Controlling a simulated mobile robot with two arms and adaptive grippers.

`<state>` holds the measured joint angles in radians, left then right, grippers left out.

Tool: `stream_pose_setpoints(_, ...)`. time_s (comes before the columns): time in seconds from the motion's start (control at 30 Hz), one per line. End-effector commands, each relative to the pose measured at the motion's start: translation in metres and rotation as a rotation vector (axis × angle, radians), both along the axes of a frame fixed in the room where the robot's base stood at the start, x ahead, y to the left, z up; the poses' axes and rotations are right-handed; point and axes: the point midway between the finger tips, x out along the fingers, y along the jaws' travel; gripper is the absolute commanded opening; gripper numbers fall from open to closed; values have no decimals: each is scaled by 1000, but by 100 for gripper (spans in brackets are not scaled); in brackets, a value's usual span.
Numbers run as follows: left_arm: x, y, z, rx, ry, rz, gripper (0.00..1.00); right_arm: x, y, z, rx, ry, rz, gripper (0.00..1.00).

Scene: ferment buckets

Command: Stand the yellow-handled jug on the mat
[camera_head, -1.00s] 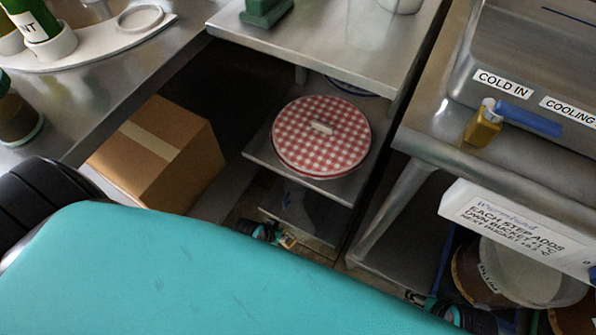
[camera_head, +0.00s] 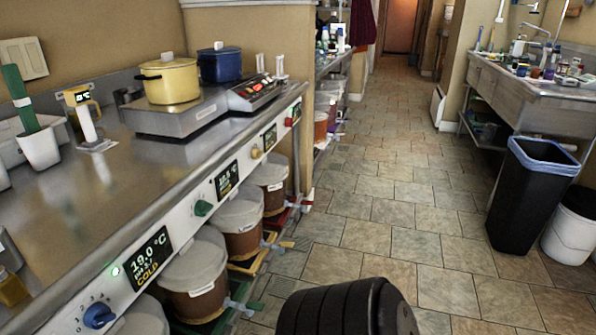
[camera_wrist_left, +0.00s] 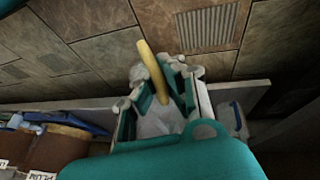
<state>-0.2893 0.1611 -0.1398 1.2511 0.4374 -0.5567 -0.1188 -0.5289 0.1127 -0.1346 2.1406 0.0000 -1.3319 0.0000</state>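My left gripper (camera_wrist_left: 168,88) shows only in the left wrist view. The jug's full shape and contents cannot be made out. I cannot make out the mat in the current views. My right gripper is not in view.
A steel counter (camera_head: 110,190) on the left carries a yellow pot (camera_head: 169,80) and a blue pot (camera_head: 220,64). Lidded buckets (camera_head: 193,277) with taps stand beneath. A black bin (camera_head: 528,195) stands right. The tiled floor (camera_head: 385,190) between is open.

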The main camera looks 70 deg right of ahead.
Motion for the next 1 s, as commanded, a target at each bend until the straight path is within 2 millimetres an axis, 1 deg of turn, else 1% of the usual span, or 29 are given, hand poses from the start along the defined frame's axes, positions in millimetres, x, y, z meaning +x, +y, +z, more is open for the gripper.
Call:
stream_pose_setpoints(0.03,4,0,7,-1,-5,0,0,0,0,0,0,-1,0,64)
stream_pose_setpoints(0.27,10,-1,31,0,-6,-3,0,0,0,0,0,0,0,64)
stream_pose_setpoints(0.43,20,-3,61,-1,-7,-5,0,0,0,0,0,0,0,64)
stream_pose_setpoints(0.57,30,-4,95,1,-10,-11,0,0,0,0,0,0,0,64)
stream_pose_setpoints(0.67,42,-6,132,1,-13,-14,0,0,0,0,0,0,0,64)
stream_pose_setpoints(0.77,59,-8,188,3,-21,-21,0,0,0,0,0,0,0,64)
stream_pose_setpoints(0.8,67,-9,213,3,-22,-23,0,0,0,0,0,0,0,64)
stream_pose_setpoints(0.87,79,-11,251,3,-25,-26,0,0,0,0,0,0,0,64)
stream_pose_setpoints(0.9,86,-12,275,3,-25,-28,0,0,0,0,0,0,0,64)
stream_pose_setpoints(1.0,101,-15,328,2,-24,-33,0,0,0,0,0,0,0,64)
